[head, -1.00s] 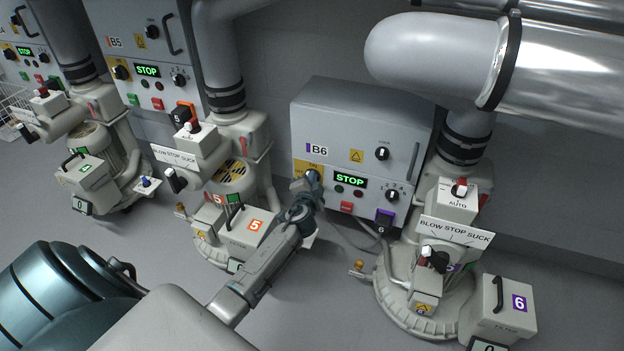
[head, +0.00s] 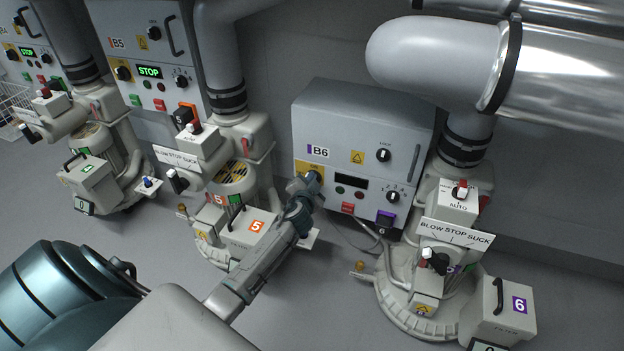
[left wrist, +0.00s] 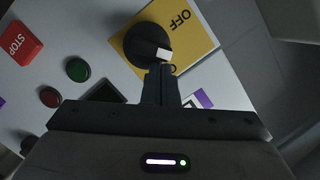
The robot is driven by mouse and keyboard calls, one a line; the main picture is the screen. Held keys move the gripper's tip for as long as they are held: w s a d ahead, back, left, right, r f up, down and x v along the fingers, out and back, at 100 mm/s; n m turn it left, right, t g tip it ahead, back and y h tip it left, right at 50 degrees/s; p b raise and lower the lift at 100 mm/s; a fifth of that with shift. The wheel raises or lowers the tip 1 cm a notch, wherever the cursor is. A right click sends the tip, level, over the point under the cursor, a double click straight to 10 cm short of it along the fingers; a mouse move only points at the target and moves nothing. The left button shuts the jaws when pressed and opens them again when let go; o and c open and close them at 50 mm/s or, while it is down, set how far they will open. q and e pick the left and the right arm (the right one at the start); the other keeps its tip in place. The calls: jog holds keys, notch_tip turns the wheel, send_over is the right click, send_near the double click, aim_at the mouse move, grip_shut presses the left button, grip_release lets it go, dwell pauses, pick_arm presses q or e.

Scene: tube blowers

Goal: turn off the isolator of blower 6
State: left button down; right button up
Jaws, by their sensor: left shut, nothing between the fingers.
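The B6 control box (head: 340,110) stands on the right side of the head view. Its isolator (head: 315,174) is at its left, on a yellow plate, partly hidden by my left gripper (head: 305,187). In the left wrist view the isolator is a round black knob (left wrist: 143,42) with a white mark, on the yellow plate (left wrist: 200,42) lettered OFF. My left gripper (left wrist: 162,72) is shut and empty, its fingertips right at the knob's edge by the white mark. I cannot tell if they touch. The B6 display (head: 351,183) is dark. My right gripper is not in view.
Blower 6 (head: 425,290) stands right of the box, with a BLOW STOP SUCK sign (head: 455,236). Blower 5 (head: 245,165) stands left, close beside my left arm. A red STOP button (left wrist: 24,40) is near the isolator. Bare floor (head: 320,300) lies in front.

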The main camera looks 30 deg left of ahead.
pick_arm(q)
jog(key=shift+a, duration=0.1)
jog(key=n, duration=0.1)
jog(key=a+n+h, duration=0.1)
jog(key=n, duration=0.1)
jog(key=shift+s+a+n+p, duration=0.2)
jog(key=shift+a+n+p, duration=0.1)
jog(key=shift+n, duration=0.1)
jog(key=shift+a+f+n+h, duration=0.15)
jog(key=shift+a+n+h, duration=0.15)
jog(key=shift+n+h, duration=0.5)
jog(key=shift+s+a+f, duration=0.1)
